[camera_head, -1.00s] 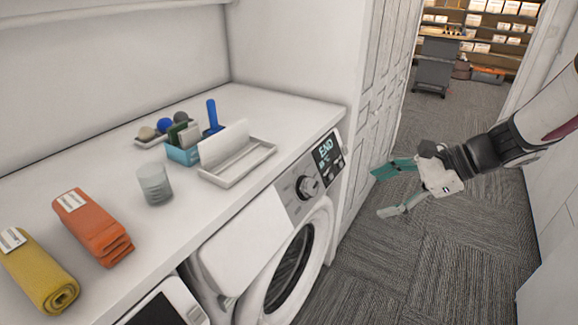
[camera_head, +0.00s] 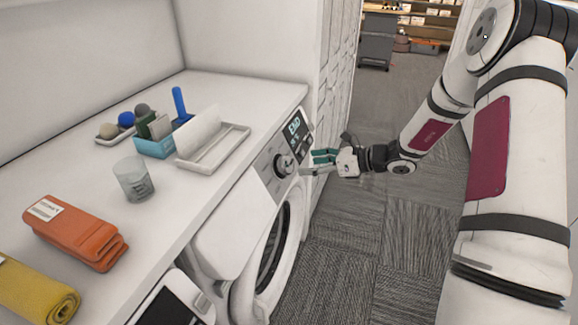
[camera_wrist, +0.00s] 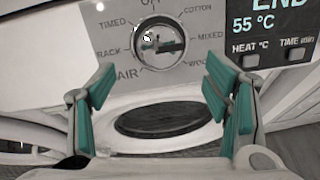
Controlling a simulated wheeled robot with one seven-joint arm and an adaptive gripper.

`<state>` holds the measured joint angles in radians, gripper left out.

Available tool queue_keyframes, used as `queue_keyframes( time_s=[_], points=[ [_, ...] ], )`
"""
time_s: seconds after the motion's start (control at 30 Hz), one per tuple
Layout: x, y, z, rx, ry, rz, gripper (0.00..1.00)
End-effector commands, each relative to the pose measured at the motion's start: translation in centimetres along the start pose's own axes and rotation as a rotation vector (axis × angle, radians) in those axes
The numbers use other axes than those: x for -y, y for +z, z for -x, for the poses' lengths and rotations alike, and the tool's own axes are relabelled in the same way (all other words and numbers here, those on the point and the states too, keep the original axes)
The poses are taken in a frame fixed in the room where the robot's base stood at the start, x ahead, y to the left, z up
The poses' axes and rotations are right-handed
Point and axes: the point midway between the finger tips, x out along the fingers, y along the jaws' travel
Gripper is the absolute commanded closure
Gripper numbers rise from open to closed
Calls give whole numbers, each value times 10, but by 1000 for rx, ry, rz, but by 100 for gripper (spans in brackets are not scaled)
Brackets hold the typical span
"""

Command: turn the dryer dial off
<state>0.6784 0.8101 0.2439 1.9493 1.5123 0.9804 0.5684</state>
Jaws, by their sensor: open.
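The dryer dial (camera_head: 285,164) is a round silver knob on the front panel of the white dryer (camera_head: 222,226). In the wrist view the dial (camera_wrist: 158,46) sits upper middle, ringed by labels such as TIMED, COTTON, MIXED and AIR, with OFF partly cut off at the top edge. The display (camera_wrist: 268,20) reads END and 55 °C. My gripper (camera_head: 318,161) is just right of the dial in the head view. In the wrist view my gripper (camera_wrist: 160,92) is open, its teal fingers apart to either side and below the dial, holding nothing.
The white counter (camera_head: 85,165) above holds an orange towel (camera_head: 77,232), a yellow towel (camera_head: 35,292), a cup (camera_head: 134,179), a blue box (camera_head: 155,146) and a white tray (camera_head: 215,150). The carpet floor (camera_head: 400,240) to the right is open.

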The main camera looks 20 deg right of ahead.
Motion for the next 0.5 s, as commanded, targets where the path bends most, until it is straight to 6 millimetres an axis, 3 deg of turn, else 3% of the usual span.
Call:
queue_keyframes(
  time_s=[0.23, 0.5],
  points=[
    [-1, 0, -48, 0, 3, 0, 29],
    [0, 0, -73, -1, 0, 1, 29]
  ],
)
